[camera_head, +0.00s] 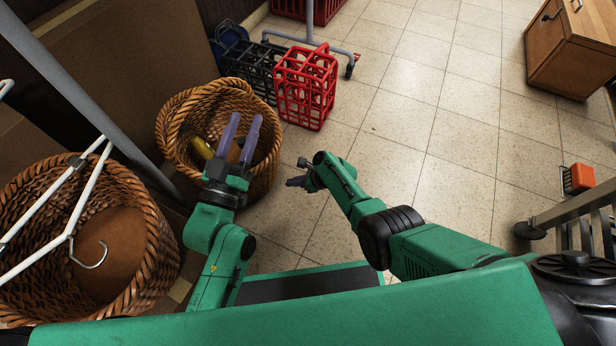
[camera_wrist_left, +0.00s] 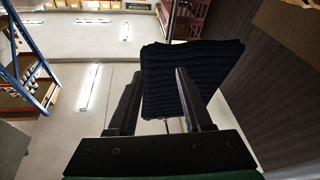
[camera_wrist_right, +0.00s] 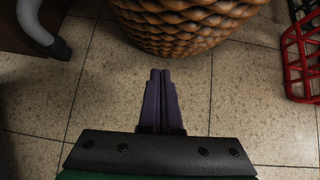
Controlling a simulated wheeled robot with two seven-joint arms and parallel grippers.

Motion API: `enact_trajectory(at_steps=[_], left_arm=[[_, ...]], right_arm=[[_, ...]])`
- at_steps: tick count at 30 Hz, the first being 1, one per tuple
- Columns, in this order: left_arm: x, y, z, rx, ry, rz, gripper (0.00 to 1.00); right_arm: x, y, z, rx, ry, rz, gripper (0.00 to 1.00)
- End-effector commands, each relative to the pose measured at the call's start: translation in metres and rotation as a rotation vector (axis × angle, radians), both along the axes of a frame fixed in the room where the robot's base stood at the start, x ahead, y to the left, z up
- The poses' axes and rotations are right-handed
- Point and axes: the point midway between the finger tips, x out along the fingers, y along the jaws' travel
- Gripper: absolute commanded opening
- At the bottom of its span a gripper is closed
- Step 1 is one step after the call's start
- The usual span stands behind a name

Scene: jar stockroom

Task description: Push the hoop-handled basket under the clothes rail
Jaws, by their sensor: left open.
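A round wicker basket (camera_head: 178,150) stands on the tiles with something yellow inside; I cannot make out a hoop handle. It also shows at the top of the right wrist view (camera_wrist_right: 180,30). A grey tube of the clothes rail (camera_head: 95,100) slants across the left, with white hangers near it. My left gripper (camera_head: 240,122) is open and empty, in front of the basket's mouth in the head view; its own camera looks up past a dark hanging garment (camera_wrist_left: 190,75). My right gripper (camera_head: 290,182) is shut and empty, low beside the basket, its tips (camera_wrist_right: 160,72) just short of the wicker.
A larger wicker basket (camera_head: 155,235) stands at the left under a white hanger (camera_head: 60,195). A red crate (camera_head: 306,88) and a black crate (camera_head: 250,68) stand close behind the smaller basket. A castored stand (camera_head: 310,42) is beyond.

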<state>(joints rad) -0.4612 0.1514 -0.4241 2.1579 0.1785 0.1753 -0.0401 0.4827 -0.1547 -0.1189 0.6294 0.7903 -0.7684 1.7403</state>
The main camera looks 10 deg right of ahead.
Motion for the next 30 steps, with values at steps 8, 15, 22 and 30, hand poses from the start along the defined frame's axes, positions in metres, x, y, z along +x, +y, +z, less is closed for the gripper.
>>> enact_trajectory(at_steps=[8, 15, 22, 30], left_arm=[[-0.030, -0.007, -0.080, 0.041, 0.249, -0.037, 0.50], [-0.070, -0.011, -0.143, 0.072, 0.455, -0.070, 0.50], [-0.118, -0.013, -0.194, 0.098, 0.644, -0.103, 0.50], [-0.121, -0.013, -0.144, 0.150, 0.708, -0.135, 0.50]], right_arm=[[-0.003, -0.006, 0.009, 0.001, 0.000, -0.001, 0.00], [-0.006, -0.011, 0.014, 0.001, 0.001, 0.000, 0.00], [-0.009, -0.016, 0.020, 0.000, 0.001, -0.001, 0.00], [-0.024, -0.045, 0.056, 0.000, 0.001, -0.001, 0.00]])
